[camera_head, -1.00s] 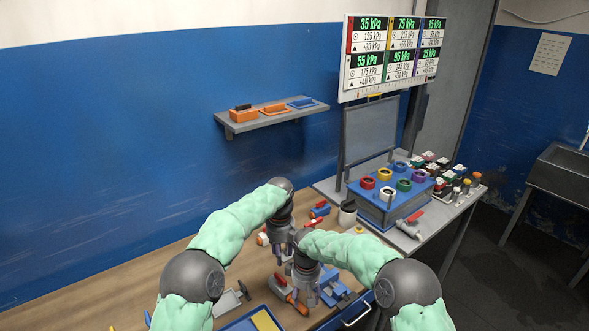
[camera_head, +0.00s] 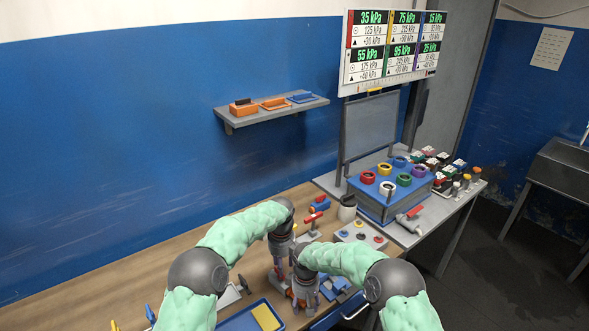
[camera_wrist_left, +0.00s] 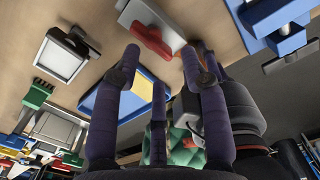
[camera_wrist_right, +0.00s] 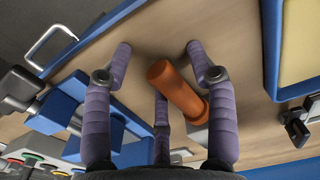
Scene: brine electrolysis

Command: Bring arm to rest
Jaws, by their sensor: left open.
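My left gripper (camera_head: 280,268) is over the wooden bench, close beside my right gripper. In the left wrist view its purple fingers (camera_wrist_left: 165,65) stand apart with nothing between them. A grey piece with a red grip (camera_wrist_left: 152,38) lies beyond them. My right gripper (camera_head: 303,300) is low over the bench near its front edge. In the right wrist view its fingers (camera_wrist_right: 158,52) are spread. An orange cylindrical handle (camera_wrist_right: 175,88) shows between them, with no clear finger contact. Both forearms wear green sleeves and partly hide the bench.
A blue tray with a yellow inside (camera_head: 238,324) lies at the front. A red-handled valve piece (camera_head: 313,218) and a button panel (camera_head: 361,234) stand behind the grippers. A blue box with coloured rings (camera_head: 376,206) is on the right table. A wall shelf (camera_head: 270,117) is behind.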

